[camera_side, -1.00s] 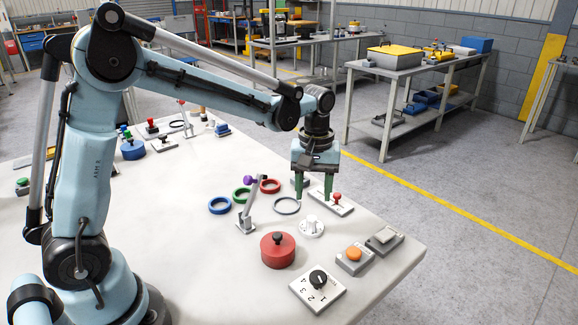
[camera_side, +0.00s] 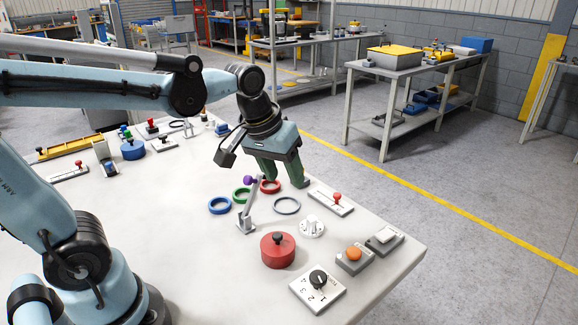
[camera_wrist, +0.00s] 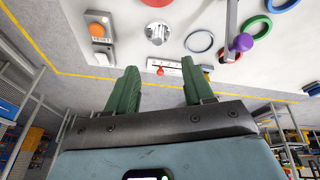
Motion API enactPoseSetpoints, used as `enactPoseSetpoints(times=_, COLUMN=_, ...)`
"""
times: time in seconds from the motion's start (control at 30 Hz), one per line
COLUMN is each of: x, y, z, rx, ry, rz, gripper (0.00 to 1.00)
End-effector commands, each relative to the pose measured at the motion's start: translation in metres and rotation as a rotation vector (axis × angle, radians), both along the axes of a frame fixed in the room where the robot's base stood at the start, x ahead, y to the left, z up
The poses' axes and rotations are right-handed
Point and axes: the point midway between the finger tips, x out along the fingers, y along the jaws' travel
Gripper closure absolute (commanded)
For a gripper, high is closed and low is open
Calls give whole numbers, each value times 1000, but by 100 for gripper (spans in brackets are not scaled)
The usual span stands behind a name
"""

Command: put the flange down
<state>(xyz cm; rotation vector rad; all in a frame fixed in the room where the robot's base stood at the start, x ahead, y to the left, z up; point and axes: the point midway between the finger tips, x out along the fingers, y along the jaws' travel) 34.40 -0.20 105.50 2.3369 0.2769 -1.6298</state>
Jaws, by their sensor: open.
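The white flange (camera_side: 312,227), a round disc with a raised hub, rests upright on the white table, apart from my gripper. It also shows in the wrist view (camera_wrist: 157,33), near the top middle. My gripper (camera_side: 286,182) is tilted above the far part of the table, behind the coloured rings.
Near the flange are a grey ring (camera_side: 287,205), a red-knobbed slider plate (camera_side: 331,203), a red lidded pot (camera_side: 278,250) and a purple-tipped lever (camera_side: 250,203). An orange button box (camera_side: 354,260) and a numbered dial (camera_side: 318,288) stand nearer the front.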

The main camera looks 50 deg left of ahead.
Motion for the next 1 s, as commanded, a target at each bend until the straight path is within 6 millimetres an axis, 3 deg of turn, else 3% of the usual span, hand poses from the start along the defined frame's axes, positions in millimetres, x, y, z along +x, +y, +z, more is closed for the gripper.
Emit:
enactPoseSetpoints(times=0.1, x=-24, y=1, z=-6, rx=45, ry=-92, rz=-106, gripper=48)
enactPoseSetpoints(times=0.33, x=-49, y=2, z=-21, rx=131, ry=-227, rz=-256, gripper=48)
enactPoseSetpoints(times=1.0, x=-55, y=2, z=-26, rx=162, ry=-266, rz=-300, gripper=48)
